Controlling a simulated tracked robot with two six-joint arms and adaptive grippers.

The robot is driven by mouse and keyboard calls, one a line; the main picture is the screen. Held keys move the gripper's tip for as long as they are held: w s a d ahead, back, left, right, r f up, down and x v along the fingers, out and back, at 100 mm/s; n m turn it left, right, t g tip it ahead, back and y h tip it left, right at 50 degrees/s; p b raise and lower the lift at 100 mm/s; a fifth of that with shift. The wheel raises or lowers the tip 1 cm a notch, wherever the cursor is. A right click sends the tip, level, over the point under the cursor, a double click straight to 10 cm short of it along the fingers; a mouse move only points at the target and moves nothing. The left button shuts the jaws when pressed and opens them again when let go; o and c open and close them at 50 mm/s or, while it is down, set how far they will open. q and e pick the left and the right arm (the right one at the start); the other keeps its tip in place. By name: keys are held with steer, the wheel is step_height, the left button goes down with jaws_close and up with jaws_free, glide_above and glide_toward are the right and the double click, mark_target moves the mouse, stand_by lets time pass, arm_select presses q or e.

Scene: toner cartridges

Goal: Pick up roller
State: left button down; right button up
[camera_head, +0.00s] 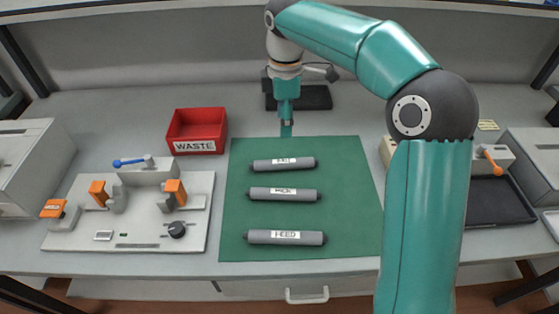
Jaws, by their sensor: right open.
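Three grey rollers with white labels lie crosswise on a green mat (234,213). The far roller (305,163) lies near the mat's back, its label hard to read. The middle roller (307,194) is also labelled. The near roller (310,238) has a label that seems to read FEED. My right gripper (287,130) points down at the mat's back edge, beyond the far roller and apart from it. It looks narrow from this side, and nothing shows in it. My left gripper is not in view.
A red WASTE bin (197,131) stands behind a grey fixture (140,240) with orange clamps at the left. A dark tray (497,202) lies at the right. My right arm covers the area right of the mat.

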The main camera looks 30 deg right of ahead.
steer(key=b, duration=0.1)
glide_above(286, 160)
steer(key=f, duration=0.8)
steer(key=shift+w+a+f, duration=0.1)
steer(key=shift+a+f, duration=0.15)
steer(key=shift+f, duration=0.15)
steer(key=shift+d+f, duration=0.2)
steer(key=shift+f, duration=2.55)
jaws_close()
